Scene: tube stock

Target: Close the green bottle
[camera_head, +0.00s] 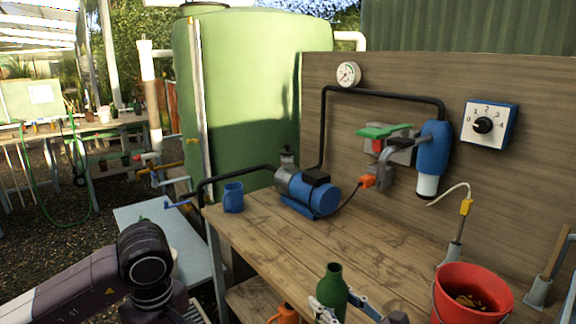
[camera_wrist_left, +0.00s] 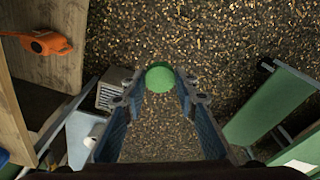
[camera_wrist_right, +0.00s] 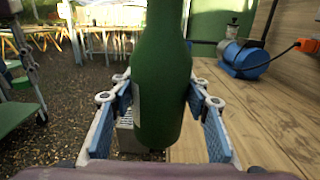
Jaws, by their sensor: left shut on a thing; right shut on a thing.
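My left gripper (camera_wrist_left: 160,84) is shut on a round green cap (camera_wrist_left: 160,77), held at the fingertips over gravel in the left wrist view. In the head view the left arm shows at lower left, but its fingers are hidden.
On the wooden bench (camera_head: 270,238) are a blue mug (camera_head: 233,197), a blue pump (camera_head: 310,192) and a red bucket (camera_head: 472,294), which stands right of the bottle. An orange object (camera_wrist_left: 45,42) lies on the lower shelf. The bench middle is clear.

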